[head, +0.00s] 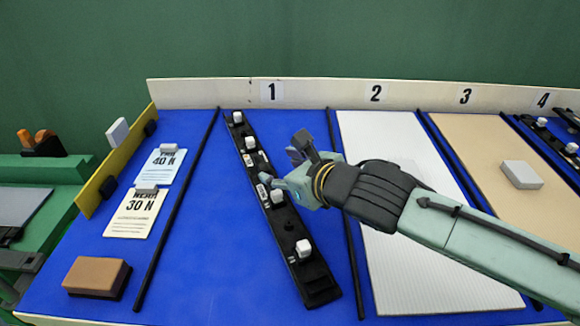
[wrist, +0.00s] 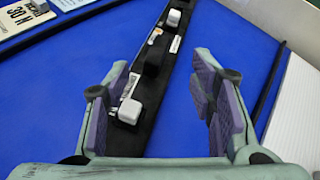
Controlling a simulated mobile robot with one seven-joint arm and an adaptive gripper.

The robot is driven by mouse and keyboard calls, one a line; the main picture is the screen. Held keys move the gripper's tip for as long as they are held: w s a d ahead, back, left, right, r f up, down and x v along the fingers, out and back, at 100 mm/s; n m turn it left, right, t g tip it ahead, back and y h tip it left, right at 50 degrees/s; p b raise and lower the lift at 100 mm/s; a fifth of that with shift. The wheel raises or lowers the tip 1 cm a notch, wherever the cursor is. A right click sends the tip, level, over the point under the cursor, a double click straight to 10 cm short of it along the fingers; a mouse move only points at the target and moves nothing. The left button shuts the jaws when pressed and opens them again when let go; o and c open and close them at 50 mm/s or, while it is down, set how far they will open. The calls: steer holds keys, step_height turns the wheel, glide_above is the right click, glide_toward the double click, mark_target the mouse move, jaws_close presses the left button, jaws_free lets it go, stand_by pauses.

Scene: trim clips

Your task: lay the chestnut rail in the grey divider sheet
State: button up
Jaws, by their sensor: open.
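A long black rail (head: 284,226) with several white blocks on it lies slantwise on the blue mat in bay 1; no chestnut-coloured rail shows. My gripper (head: 280,168) is open over the middle of this rail. In the wrist view, the rail (wrist: 105,143) runs between the two spread fingers of my gripper (wrist: 160,105), with a white block near the left finger. The fingers look apart from the rail; their height above it is unclear. A pale ribbed sheet (head: 385,265) lies in bay 2, partly hidden by my arm. I cannot tell if it is the grey divider sheet.
Black strips (head: 180,205) divide the blue table (head: 215,270). A tan sheet (head: 480,150) with a pale block (head: 521,174) lies in bay 3, and dark parts in bay 4. A brown block (head: 97,276), two label cards (head: 130,218) and a yellow bar (head: 110,170) are at left.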

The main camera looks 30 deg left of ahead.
steer(key=shift+s+d+b, duration=0.2)
steer(key=shift+d+b, duration=0.35)
steer(key=shift+b, duration=0.15)
steer(key=shift+s+d+r+b, duration=0.25)
steer(key=shift+d+r+b, duration=0.15)
steer(key=shift+b, duration=0.15)
steer(key=shift+s+d+r, duration=0.15)
steer(key=shift+s+r, duration=0.05)
steer(key=shift+r, duration=0.05)
